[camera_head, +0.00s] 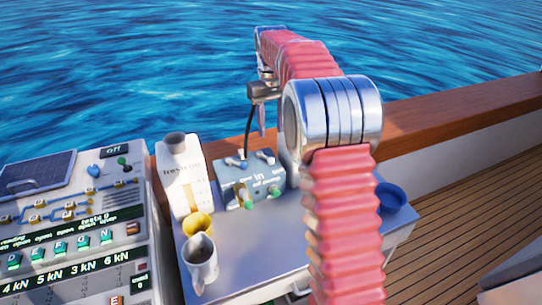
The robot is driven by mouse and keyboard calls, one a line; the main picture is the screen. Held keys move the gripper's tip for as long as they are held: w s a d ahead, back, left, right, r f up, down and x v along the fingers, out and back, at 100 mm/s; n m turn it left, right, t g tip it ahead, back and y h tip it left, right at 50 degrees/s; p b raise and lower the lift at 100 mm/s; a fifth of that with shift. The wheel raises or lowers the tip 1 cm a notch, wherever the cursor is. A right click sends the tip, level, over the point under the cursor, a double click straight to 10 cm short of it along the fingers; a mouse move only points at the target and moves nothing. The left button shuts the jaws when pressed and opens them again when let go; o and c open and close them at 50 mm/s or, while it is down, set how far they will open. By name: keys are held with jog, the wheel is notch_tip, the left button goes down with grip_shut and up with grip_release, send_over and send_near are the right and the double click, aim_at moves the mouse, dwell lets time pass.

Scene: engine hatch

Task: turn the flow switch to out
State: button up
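A grey-blue box (249,181) stands on the metal table. Its face reads "in" in large letters, with smaller lettering that is hard to read. Small levers (237,162) sit along its top edge and a green knob (249,201) is at its lower front. I cannot tell for certain which one is the flow switch. My red ribbed arm rises in front of the table and bends over beyond the box. My gripper (262,130) hangs above and behind the box, apart from it, partly hidden by my arm. Its fingers are too small to judge.
A white "fresh oil" container (180,177), a yellow cup (198,224) and a metal jug (201,262) stand left of the box. A blue bowl (391,197) is at right. A control panel (73,235) fills the left. A wooden rail (430,119) runs behind.

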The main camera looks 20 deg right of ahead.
aim_at(271, 158)
notch_tip(271, 158, down, 12)
jog(key=shift+f, duration=0.1)
dwell(0.5)
jog(key=shift+c, duration=0.6)
grip_shut()
